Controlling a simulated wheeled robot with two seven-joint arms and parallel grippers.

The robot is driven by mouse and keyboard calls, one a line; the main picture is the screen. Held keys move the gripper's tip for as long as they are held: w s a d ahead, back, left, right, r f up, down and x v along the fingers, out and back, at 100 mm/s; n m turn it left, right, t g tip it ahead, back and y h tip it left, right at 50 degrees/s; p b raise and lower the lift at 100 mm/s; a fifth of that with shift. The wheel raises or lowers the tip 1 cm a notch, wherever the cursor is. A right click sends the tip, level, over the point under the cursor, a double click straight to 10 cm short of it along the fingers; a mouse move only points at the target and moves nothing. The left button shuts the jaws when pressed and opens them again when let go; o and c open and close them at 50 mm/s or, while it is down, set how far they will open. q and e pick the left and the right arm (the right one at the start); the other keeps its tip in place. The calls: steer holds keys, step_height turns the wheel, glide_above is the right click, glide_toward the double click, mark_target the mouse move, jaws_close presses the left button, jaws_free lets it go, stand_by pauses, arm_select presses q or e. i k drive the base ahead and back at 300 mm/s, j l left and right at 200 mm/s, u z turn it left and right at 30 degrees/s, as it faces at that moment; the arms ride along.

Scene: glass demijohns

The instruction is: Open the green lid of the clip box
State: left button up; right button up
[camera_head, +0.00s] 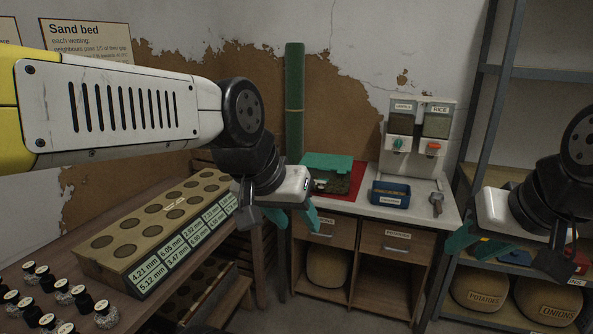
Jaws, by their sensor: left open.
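The clip box (341,185) stands on the white counter against the back wall, in the middle of the view. Its green lid (328,162) is seen at the top left of the box. The box is small here, and I cannot tell how the lid sits or see its clip. My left gripper (292,217) hangs in front of the counter's left end, in the picture just below and left of the box. Its teal fingers are apart and nothing shows between them. My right gripper (475,246) is at the right, in front of the shelf rack, with its teal fingers apart.
A blue bin (390,194) and a grey metal tool (436,203) are right of the box. A dispenser (418,135) stands behind them. A green roll (294,105) leans by the wall. A wooden rack with holes (127,250) and several small jars are at the left.

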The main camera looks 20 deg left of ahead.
mark_target(342, 164)
steer(key=u, duration=0.45)
steer(key=i+j+z, duration=0.55)
steer(key=i+j, duration=0.4)
